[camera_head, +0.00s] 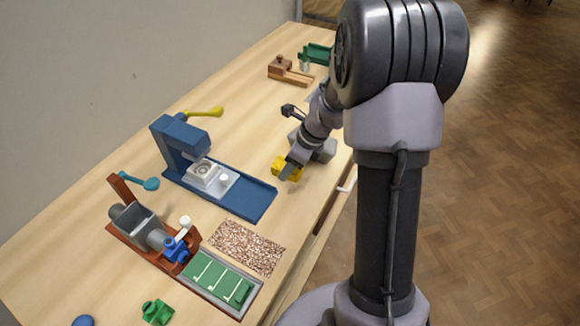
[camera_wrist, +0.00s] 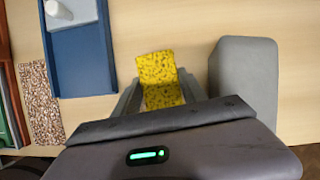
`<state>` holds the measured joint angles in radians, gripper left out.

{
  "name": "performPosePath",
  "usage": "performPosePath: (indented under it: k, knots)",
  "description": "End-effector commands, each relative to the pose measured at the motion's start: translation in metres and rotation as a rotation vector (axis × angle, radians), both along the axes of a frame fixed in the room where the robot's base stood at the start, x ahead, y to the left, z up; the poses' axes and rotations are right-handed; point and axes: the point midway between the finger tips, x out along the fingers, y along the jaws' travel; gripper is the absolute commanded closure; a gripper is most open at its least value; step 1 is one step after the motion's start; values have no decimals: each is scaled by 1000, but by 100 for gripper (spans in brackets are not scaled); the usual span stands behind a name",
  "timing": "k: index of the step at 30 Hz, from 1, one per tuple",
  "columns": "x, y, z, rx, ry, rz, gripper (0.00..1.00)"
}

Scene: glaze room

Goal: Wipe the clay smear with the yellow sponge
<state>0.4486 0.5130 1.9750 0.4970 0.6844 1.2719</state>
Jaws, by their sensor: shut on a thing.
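The yellow sponge (camera_head: 281,163) is a small block with dark speckles, and it also shows in the wrist view (camera_wrist: 156,68). My gripper (camera_head: 286,171) is shut on it, with one finger on each side in the wrist view (camera_wrist: 158,88). The sponge is over or on the bench top, right of the blue machine; I cannot tell if it touches the wood. A flat brown-and-white speckled patch (camera_head: 247,248) lies on the bench nearer the front; it also shows at the left of the wrist view (camera_wrist: 39,100). I cannot make out a clear clay smear.
A blue machine (camera_head: 262,200) with a long base stands left of the sponge. A red-brown machine (camera_head: 122,222) and a green-panelled tray (camera_head: 251,303) stand nearer. A grey block (camera_wrist: 246,85) is close right of my gripper. Bare wood lies between the sponge and the blue base.

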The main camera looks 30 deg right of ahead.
Motion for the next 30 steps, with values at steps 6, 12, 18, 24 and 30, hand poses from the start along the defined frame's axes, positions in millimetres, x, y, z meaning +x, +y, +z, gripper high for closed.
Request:
performPosePath:
  k: [6, 12, 18, 24, 30]
  knots:
    - [-19, -13, 0, 0, 1, -2, 83]
    - [-33, -23, 1, 0, 0, -1, 83]
    - [-46, -31, 0, -1, 1, -2, 83]
    - [-65, -43, -2, 0, 1, -1, 83]
    - [-69, -46, -2, 1, 2, 1, 83]
